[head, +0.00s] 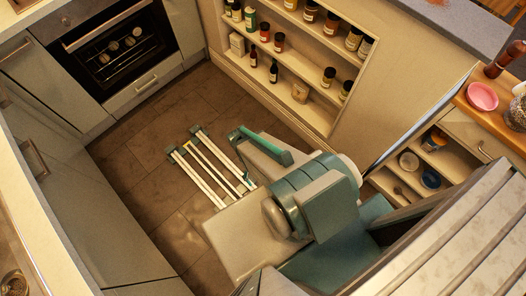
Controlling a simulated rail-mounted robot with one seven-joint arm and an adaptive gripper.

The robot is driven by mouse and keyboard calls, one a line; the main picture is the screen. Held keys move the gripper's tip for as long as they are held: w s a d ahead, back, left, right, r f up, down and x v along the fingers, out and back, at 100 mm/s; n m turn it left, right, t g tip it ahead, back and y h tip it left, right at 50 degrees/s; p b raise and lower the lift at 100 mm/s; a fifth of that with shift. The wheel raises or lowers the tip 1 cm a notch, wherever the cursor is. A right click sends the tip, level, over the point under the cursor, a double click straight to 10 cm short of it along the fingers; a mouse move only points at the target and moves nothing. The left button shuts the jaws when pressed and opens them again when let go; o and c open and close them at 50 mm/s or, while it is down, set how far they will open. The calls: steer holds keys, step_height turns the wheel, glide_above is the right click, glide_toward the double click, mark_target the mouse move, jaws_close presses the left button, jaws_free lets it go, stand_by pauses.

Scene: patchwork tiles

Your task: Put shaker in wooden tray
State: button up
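I cannot make out a wooden tray for certain. A dark red-brown, bottle-like thing (504,60) stands on the wooden top at the right edge; I cannot tell whether it is the shaker. Several small jars and bottles (278,41) stand on the cream wall shelves, and any of them may be a shaker, too small to tell.
A wooden top (488,112) at the right holds a pink bowl (482,96) and a glass jar (516,112). Below it, open shelves hold small bowls (430,179). A black oven (119,47) is at the upper left.

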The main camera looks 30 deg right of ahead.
steer(key=s+a+g, duration=0.1)
steer(key=s+a, duration=0.1)
steer(key=s, duration=0.5)
steer(key=shift+f+n+y, duration=0.25)
steer(key=shift+n+y, duration=0.05)
